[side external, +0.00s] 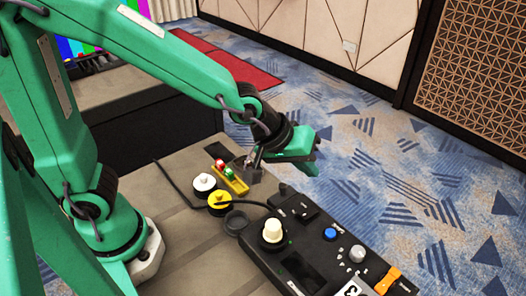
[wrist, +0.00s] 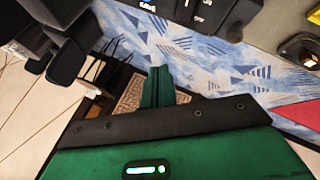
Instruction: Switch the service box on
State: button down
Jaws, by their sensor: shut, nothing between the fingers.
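The service box (side external: 322,258) is a long dark box on the grey table. Its top carries a cream knob (side external: 273,231), a blue button (side external: 330,234), a grey knob (side external: 357,253), an orange part (side external: 387,281) and a black switch-like part (side external: 303,212) near its far end. I cannot read its labels or tell its switch state. My gripper (side external: 305,150) is shut and empty, above and beyond the box's far end, apart from it. In the wrist view my gripper (wrist: 161,80) shows its green fingers together, and a dark edge of the box (wrist: 210,12) at the top.
A yellow holder (side external: 231,181) with red and green parts, a white round part (side external: 204,184) and a yellow round part (side external: 219,200) stand left of the box. A dark cable crosses the table. Patterned carpet lies beyond the table edge; the air around my gripper is clear.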

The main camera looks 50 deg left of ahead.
aim_at(301, 214)
jog(key=shift+w+d+f, duration=0.1)
jog(key=shift+d+f, duration=0.2)
jog(key=shift+d, duration=0.25)
jog(key=shift+s+f, duration=0.25)
jog(key=shift+f, duration=1.2)
jog(key=shift+s+f, duration=0.2)
jog(key=shift+f, duration=1.25)
jog(key=shift+s+f, duration=0.25)
jog(key=shift+f, duration=1.2)
jog(key=shift+a+f, duration=0.15)
jog(key=shift+f, duration=0.6)
jog(key=shift+r, duration=0.2)
jog(key=shift+r, duration=0.6)
jog(key=shift+w+r, duration=0.1)
jog(key=shift+w+r, duration=0.2)
jog(key=shift+r, duration=1)
jog(key=shift+w+r, duration=0.15)
jog(key=shift+r, duration=1.05)
